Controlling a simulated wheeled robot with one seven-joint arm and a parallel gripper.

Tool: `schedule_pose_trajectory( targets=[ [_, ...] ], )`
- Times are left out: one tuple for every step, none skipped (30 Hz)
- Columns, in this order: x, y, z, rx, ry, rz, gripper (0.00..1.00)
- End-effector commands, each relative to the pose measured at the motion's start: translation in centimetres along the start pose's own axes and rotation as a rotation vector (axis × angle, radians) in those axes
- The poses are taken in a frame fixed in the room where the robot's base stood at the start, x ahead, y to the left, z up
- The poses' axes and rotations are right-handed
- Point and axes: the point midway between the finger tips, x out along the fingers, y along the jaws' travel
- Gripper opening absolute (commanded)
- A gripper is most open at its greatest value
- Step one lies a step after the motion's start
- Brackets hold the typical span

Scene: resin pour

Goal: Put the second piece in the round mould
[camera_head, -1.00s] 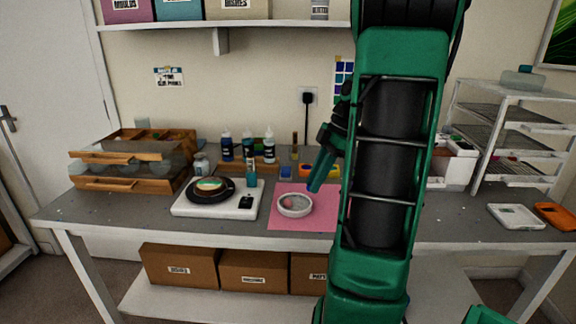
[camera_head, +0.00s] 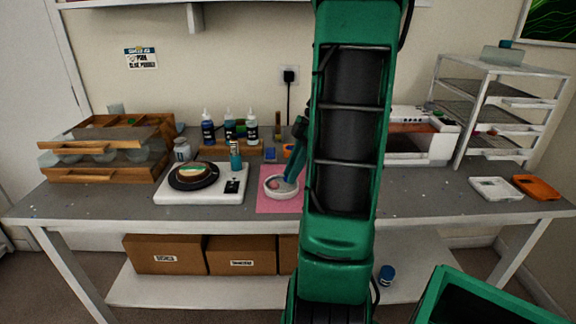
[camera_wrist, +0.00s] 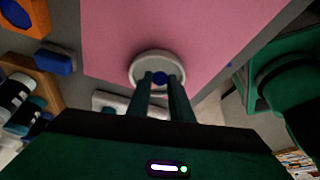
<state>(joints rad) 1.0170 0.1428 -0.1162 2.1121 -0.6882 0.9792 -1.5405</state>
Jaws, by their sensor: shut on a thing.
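The round mould (camera_head: 268,194) is a shallow pale ring on the pink mat (camera_head: 279,207), with a small reddish patch inside it. The mould also shows in the wrist view (camera_wrist: 137,66), directly beyond my fingertips. My gripper (camera_wrist: 159,80) is shut on a small blue piece (camera_wrist: 160,77), which shows between the fingertips against the inside of the mould. In the head view my gripper (camera_head: 291,180) points down at the mould's right side. I cannot tell whether the blue piece touches the mould floor. The fingers hide the near part of the mould.
Left of the mat is a white scale (camera_head: 215,196) with a round dark dish (camera_head: 193,177) on it. Several dropper bottles (camera_head: 229,127) stand behind. A wooden drawer box (camera_head: 110,150) is at left. A wire rack (camera_head: 462,110) and two trays (camera_head: 495,188) are at right.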

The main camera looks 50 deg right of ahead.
Motion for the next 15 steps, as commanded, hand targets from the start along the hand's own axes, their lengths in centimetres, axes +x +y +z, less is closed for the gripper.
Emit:
schedule_pose_trajectory(
  targets=[
    [0.23, -0.02, 0.08, 0.000, 0.000, -0.001, 0.00],
    [0.33, -0.01, 0.13, 0.000, 0.000, 0.000, 0.00],
    [0.44, -0.02, 0.18, 0.000, 0.000, 0.000, 0.00],
    [0.50, -0.02, 0.20, 0.000, 0.000, 0.000, 0.00],
    [0.55, -0.02, 0.22, 0.000, 0.000, -0.001, 0.00],
    [0.60, -0.03, 0.23, 0.000, 0.000, -0.001, 0.00],
    [0.62, -0.03, 0.24, 0.000, 0.000, -0.001, 0.00],
    [0.63, -0.03, 0.25, 0.000, -0.001, -0.001, 0.00],
    [0.64, -0.03, 0.25, 0.000, -0.001, -0.001, 0.00],
    [0.64, -0.03, 0.25, 0.000, -0.001, -0.001, 0.00],
    [0.63, -0.02, 0.24, 0.000, -0.001, -0.001, 0.00],
    [0.63, -0.02, 0.24, 0.000, -0.001, -0.001, 0.00],
    [0.63, -0.02, 0.24, 0.000, -0.001, -0.001, 0.00],
    [0.63, -0.02, 0.24, 0.000, -0.001, -0.001, 0.00],
    [0.62, -0.02, 0.23, 0.000, -0.001, -0.001, 0.27]
  ],
)
